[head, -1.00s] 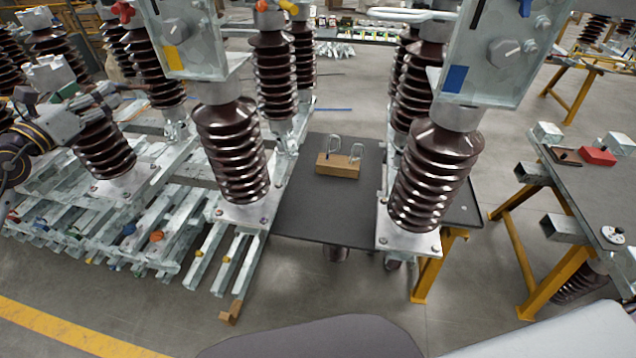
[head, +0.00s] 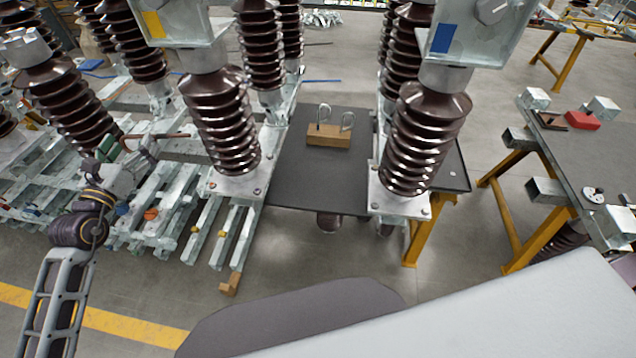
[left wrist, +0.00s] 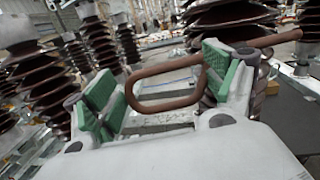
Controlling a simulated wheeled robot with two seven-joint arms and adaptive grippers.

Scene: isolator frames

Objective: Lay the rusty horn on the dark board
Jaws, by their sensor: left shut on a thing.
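The rusty horn (left wrist: 165,104) is a brown rod bent into a long loop, with a straight end running off to the right in the left wrist view. My left gripper (left wrist: 160,84) is shut on it, the loop lying between the green finger pads. In the head view, my left gripper (head: 124,152) is at the left, above the pale metal frames and well left of the board. The horn shows there only as a thin brown rod (head: 170,135). The dark board (head: 315,187) lies flat between two insulator columns in the middle. My right gripper is not in view.
A wooden block (head: 328,140) with two shiny bent hooks stands on the far part of the board; its near part is bare. Brown ribbed insulators (head: 217,120) rise left of the board and others (head: 425,140) right. A bench (head: 572,160) with a red item stands far right.

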